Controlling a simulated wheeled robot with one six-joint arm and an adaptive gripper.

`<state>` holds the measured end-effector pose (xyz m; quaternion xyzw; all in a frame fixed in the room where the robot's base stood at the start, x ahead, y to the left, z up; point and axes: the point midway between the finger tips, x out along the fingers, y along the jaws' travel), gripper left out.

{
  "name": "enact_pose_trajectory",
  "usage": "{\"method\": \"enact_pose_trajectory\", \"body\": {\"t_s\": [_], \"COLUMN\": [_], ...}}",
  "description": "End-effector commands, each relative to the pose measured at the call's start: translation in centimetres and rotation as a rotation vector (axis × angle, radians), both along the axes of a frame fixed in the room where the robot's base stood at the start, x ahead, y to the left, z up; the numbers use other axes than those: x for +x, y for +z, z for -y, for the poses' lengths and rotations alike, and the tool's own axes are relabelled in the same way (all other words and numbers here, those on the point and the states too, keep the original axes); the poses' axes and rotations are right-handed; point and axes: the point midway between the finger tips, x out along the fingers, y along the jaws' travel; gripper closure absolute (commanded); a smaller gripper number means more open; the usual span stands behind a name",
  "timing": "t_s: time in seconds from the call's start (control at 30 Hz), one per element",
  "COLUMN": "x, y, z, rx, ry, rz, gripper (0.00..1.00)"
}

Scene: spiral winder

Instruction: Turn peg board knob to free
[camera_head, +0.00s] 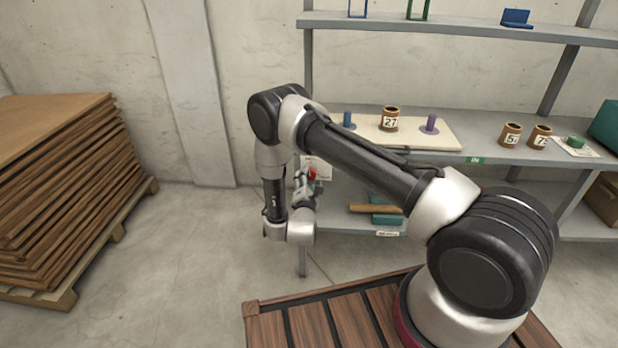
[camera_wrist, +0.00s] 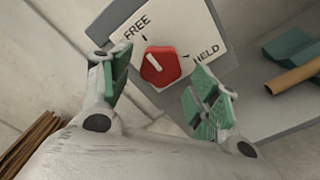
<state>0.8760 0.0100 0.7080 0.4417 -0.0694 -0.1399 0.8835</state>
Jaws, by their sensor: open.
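The red knob (camera_wrist: 160,67) sits on a white panel (camera_wrist: 180,30) marked FREE at upper left and HELD at right. Its white pointer mark slants to the upper left, roughly toward FREE. In the head view the knob (camera_head: 312,174) is a small red spot under the shelf edge, partly hidden by my gripper (camera_head: 304,183). In the wrist view my gripper (camera_wrist: 160,72) is open. Its green-padded fingers stand left and lower right of the knob, with gaps on both sides. I cannot tell how far the fingertips are from the panel.
A grey shelf (camera_head: 595,224) holds a wooden-handled tool (camera_head: 374,209) right of the knob. Above it are a peg board (camera_head: 447,134) and numbered brown cups (camera_head: 511,135). Stacked boards (camera_head: 70,190) stand at left. The floor between is clear.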

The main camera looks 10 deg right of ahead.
Motion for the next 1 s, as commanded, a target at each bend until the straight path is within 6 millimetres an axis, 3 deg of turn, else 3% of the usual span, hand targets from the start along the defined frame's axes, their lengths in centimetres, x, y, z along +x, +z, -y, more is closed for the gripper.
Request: {"method": "enact_pose_trajectory", "body": {"t_s": [0.2,0.4,0.6,1.0], "x": [-4.9,-7.8,-8.7,-8.7], "y": [0.0,-0.1,0.0,0.0], "z": [-1.7,-2.6,-2.9,-2.8], "rx": [-0.002,-0.002,-0.001,0.006], "ry": [0.004,0.003,0.001,0.001], "rz": [-0.002,-0.002,-0.001,0.001], "gripper": [0.39,0.39,0.39,0.39]}}
